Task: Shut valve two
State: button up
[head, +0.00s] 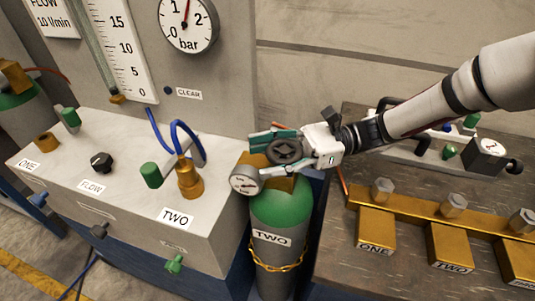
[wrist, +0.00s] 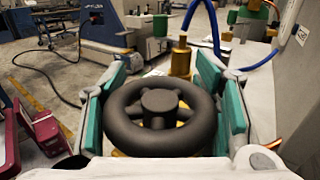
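A green gas cylinder (head: 282,212) labelled TWO stands upright beside the panel, with a yellow chain round it. Its brass top carries a round dark handwheel (head: 285,151) and a small gauge (head: 245,181). The handwheel fills the middle of the wrist view (wrist: 161,118). My gripper (head: 279,148) reaches in from the right at the wheel. The valve stem below is mostly hidden by the wheel.
The grey panel (head: 205,240) on the left has a FLOW knob (head: 101,162), a brass fitting (head: 189,180) by another TWO label, and blue hoses. The bench (head: 330,235) on the right holds brass blocks, one also marked TWO (head: 450,247). A wall stands behind.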

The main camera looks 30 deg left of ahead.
aim_at(278, 144)
jog(key=c, duration=0.5)
jog(key=shift+w, duration=0.1)
dwell(0.3)
